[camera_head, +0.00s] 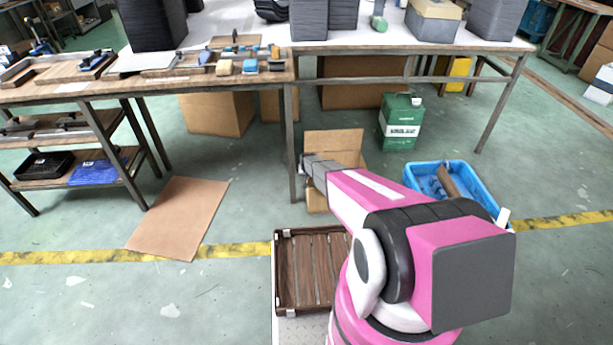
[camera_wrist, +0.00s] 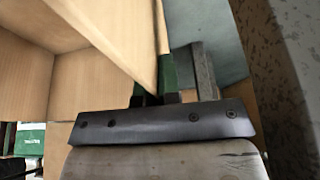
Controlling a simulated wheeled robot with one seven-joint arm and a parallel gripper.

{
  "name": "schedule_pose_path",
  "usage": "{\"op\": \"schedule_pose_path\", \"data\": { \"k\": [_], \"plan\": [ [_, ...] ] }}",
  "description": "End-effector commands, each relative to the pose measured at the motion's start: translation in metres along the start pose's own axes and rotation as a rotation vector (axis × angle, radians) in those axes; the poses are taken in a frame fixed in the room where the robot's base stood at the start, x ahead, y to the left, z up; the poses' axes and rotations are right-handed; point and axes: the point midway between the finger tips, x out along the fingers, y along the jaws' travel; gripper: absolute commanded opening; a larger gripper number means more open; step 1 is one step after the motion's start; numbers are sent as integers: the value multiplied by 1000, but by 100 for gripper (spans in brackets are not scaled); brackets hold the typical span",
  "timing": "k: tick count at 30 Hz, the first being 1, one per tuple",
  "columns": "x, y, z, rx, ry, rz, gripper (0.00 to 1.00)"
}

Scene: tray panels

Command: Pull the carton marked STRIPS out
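No marking that reads STRIPS can be made out in either view. In the head view an open cardboard carton (camera_head: 335,146) stands on the floor by a table leg, partly hidden behind my arm. My gripper's end (camera_head: 308,163) reaches in front of this carton. In the wrist view light brown panels (camera_wrist: 105,35) of a carton fill the upper left. My gripper (camera_wrist: 158,97) shows two short dark finger parts close to the lower edge of a panel. Whether the panel is between them or they touch it cannot be told.
A green container (camera_head: 400,122) with a white label stands right of the carton. A blue crate (camera_head: 450,180) lies on the floor to the right. A slatted wooden tray (camera_head: 312,262) is beside my arm. Brown boxes (camera_head: 216,112) stand under the tables. A flat brown sheet (camera_head: 178,218) lies left.

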Motion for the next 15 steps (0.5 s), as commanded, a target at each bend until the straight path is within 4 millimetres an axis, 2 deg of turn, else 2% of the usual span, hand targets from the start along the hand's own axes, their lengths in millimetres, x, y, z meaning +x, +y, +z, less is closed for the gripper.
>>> {"op": "schedule_pose_path", "data": {
  "k": [1, 3, 4, 15],
  "plan": [
    [0, 0, 0, 0, 0, 0, 7],
    [0, 0, 0, 0, 0, 0, 30],
    [0, 0, 0, 0, 0, 0, 34],
    [-3, 0, 0, 0, 0, 0, 34]
  ]
}}
